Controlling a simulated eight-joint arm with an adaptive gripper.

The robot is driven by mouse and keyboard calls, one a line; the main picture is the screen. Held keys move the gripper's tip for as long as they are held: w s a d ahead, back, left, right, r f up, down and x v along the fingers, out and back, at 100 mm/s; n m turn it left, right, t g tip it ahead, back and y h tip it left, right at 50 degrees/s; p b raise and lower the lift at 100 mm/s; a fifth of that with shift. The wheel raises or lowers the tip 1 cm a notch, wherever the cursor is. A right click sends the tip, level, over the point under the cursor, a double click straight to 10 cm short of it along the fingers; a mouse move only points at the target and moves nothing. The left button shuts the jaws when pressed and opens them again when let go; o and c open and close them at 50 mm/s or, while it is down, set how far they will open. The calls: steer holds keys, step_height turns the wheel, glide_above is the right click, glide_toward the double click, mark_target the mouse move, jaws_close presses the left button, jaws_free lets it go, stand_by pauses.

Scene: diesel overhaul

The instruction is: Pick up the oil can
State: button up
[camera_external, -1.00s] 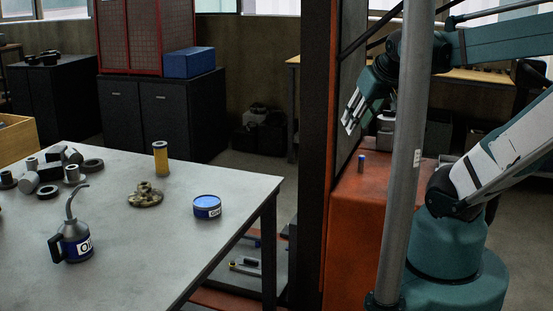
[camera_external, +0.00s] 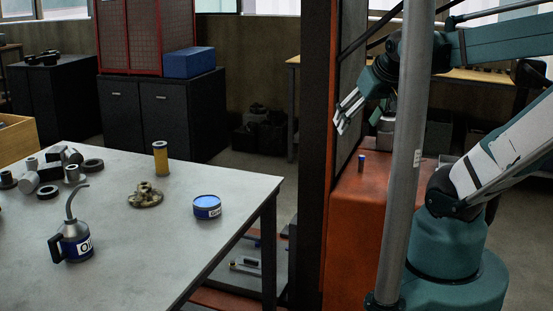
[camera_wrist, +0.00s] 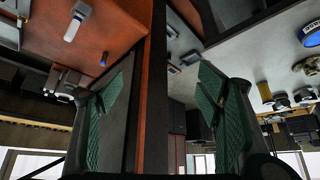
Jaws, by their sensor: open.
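The oil can (camera_external: 75,240) stands upright on the grey table in the external view, near the front left. It has a grey body with a blue label, a black handle and a thin curved spout. My gripper (camera_external: 347,111) is far to its right, beyond the table's edge and close to the dark upright panel. In the wrist view my gripper (camera_wrist: 165,105) shows two green textured fingers spread wide apart with nothing between them. I cannot make out the oil can in the wrist view.
A blue tin (camera_external: 207,207), a flanged metal part (camera_external: 145,195) and a yellow cylinder (camera_external: 161,158) stand on the table (camera_external: 150,255). Several dark and grey parts lie at its left. A dark post (camera_external: 314,140) and a grey pole (camera_external: 407,150) stand between the table and my arm.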

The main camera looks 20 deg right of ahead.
steer(key=shift+a+r, duration=0.1)
steer(key=w+a+r+n+g+y+p, duration=0.1)
steer(key=w+a+r+n, duration=0.1)
steer(key=w+a+r, duration=0.3)
steer(key=w+a+n+g+p, duration=0.1)
steer(key=w+a+p, duration=0.1)
steer(key=a, duration=0.5)
steer(key=w+a+r+n+y+p, duration=0.1)
steer(key=w+a+r+n, duration=0.1)
steer(key=w+a+r, duration=0.3)
steer(key=w+a+f+n+g+p, duration=0.1)
steer(key=w+a+n+p, duration=0.1)
steer(key=a, duration=0.9)
steer(key=w+a+f+n+g+p, duration=0.1)
steer(key=w+a+n+p, duration=0.15)
steer(key=a, duration=0.75)
steer(key=n+g+h+p, duration=0.25)
steer(key=n+p, duration=0.35)
steer(key=n, duration=0.3)
glide_toward(58, 219)
steer(key=shift+m+g+y, duration=0.25)
steer(key=shift+g, duration=0.1)
steer(key=f, duration=0.3)
steer(key=w+d+f, duration=0.1)
steer(key=f, duration=0.1)
steer(key=shift+f, duration=0.35)
steer(key=shift+s+a+f, duration=0.2)
steer(key=shift+s+a, duration=0.05)
steer(key=shift+a, duration=0.05)
